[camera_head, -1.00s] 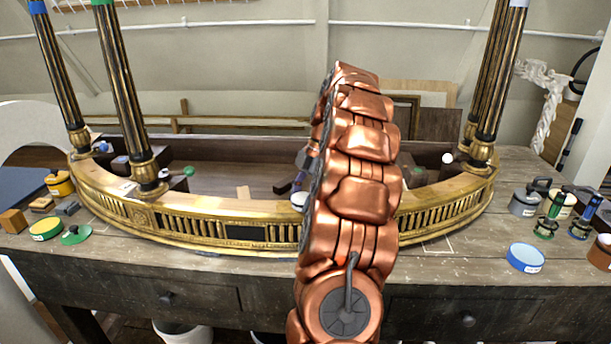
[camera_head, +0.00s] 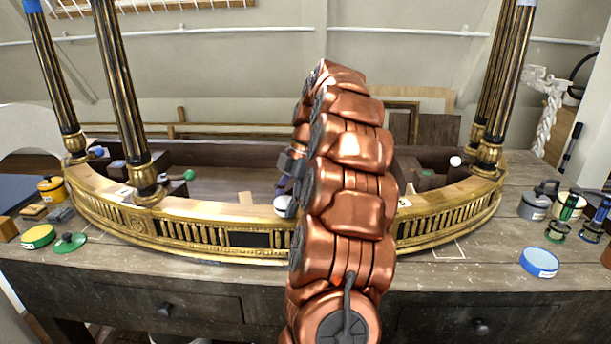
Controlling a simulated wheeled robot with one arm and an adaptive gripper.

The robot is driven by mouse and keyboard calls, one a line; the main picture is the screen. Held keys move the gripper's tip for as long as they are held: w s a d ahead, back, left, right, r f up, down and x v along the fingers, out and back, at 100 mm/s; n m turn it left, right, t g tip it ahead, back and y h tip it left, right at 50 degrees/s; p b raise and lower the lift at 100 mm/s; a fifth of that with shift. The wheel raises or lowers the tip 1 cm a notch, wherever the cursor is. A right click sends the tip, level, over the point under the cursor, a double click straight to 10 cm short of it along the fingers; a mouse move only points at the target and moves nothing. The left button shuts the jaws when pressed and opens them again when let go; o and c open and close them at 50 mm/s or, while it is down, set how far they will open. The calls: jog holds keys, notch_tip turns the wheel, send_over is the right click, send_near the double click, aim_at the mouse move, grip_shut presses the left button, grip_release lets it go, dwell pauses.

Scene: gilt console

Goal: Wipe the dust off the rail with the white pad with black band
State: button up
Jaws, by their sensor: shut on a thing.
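The gilt rail (camera_head: 202,233) curves along the front of the console, with a pale wooden top ledge and a pierced gold front. My copper arm stands in front of its middle and hides part of it. My gripper (camera_head: 284,187) shows only partly, left of my arm and pointing down at the rail's top. It is shut on the white pad with black band (camera_head: 286,207), which is at the top front edge of the rail. My arm hides part of the pad. I cannot tell whether it touches the rail, and I cannot make out dust.
Black and gold columns (camera_head: 125,95) rise from the rail at left and right. A blue-rimmed tin (camera_head: 539,262), a grey pot (camera_head: 537,202) and clamps stand at right. The table front is clear.

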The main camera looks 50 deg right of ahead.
jog(key=shift+w+a+f, duration=0.1)
jog(key=shift+w+a, duration=0.1)
jog(key=shift+w, duration=0.1)
jog(key=shift+v, duration=0.8)
jog(key=shift+w+a+r+p, duration=0.1)
jog(key=shift+a+r+p, duration=0.2)
jog(key=shift+r, duration=0.5)
jog(key=shift+r+p, duration=2.2)
jog(key=shift+r, duration=0.3)
